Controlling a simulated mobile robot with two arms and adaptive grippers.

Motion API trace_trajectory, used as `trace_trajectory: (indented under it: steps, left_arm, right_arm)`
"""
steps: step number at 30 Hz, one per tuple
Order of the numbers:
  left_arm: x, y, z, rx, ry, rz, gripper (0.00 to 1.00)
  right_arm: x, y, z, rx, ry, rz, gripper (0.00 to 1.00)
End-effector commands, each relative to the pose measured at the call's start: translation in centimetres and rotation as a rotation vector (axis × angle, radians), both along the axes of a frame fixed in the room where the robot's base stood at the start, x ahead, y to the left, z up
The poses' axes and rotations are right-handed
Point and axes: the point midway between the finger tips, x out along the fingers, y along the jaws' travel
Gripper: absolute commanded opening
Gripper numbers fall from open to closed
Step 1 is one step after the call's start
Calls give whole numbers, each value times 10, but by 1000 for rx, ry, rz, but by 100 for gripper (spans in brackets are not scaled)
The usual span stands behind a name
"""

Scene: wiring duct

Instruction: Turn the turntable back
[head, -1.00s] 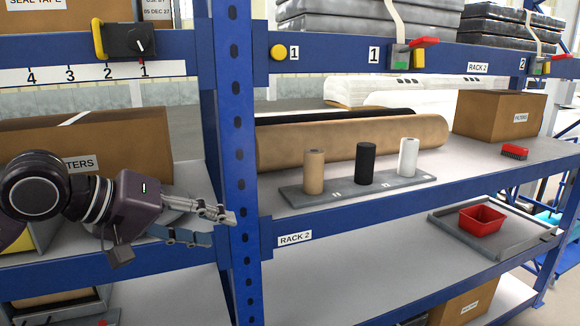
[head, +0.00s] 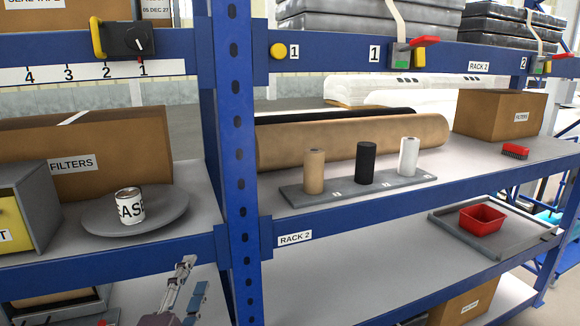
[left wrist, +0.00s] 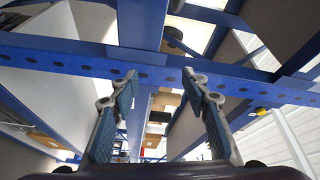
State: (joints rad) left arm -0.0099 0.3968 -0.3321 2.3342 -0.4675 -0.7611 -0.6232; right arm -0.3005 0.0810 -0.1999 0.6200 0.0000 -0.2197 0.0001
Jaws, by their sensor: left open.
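The turntable (head: 160,222) is a round grey disc on the left shelf. A white can (head: 130,205) with dark lettering stands upright on it, left of its middle; only part of the lettering faces me. My left gripper (head: 191,276) is low in the head view, below the shelf's front beam and apart from the turntable. It is open and empty. In the left wrist view its two fingers (left wrist: 163,84) stand wide apart, with blue rack beams beyond them. My right gripper is in neither view.
A grey box with a yellow front (head: 22,212) stands left of the turntable, and a FILTERS carton (head: 115,155) behind it. A blue upright (head: 236,160) rises on the right. A board with three rolls (head: 357,187) lies on the right shelf.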

Motion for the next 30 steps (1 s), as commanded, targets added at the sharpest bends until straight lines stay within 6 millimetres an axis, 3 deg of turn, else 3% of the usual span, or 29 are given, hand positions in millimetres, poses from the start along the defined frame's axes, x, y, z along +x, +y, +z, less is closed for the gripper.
trace_trajectory:
  steps: [1,3,5,9,15,21,24,30]
  left_arm:
    - [-12,10,-39,-119,120,43,43]
    - [-32,21,-88,-273,276,108,43]
    - [-54,27,-128,-397,404,170,43]
    - [-119,33,-207,-645,676,334,43]
    - [-211,27,-274,-883,964,553,43]
    - [-296,15,-308,-1039,1184,759,43]
    - [-283,15,-339,-1024,1184,755,43]
    - [-275,13,-402,-1010,1205,766,43]
  right_arm:
    - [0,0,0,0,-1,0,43]
    - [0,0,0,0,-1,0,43]
    - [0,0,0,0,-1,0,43]
    - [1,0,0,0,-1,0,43]
    - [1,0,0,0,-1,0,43]
    - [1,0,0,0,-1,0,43]
    - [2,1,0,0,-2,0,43]
    - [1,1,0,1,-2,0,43]
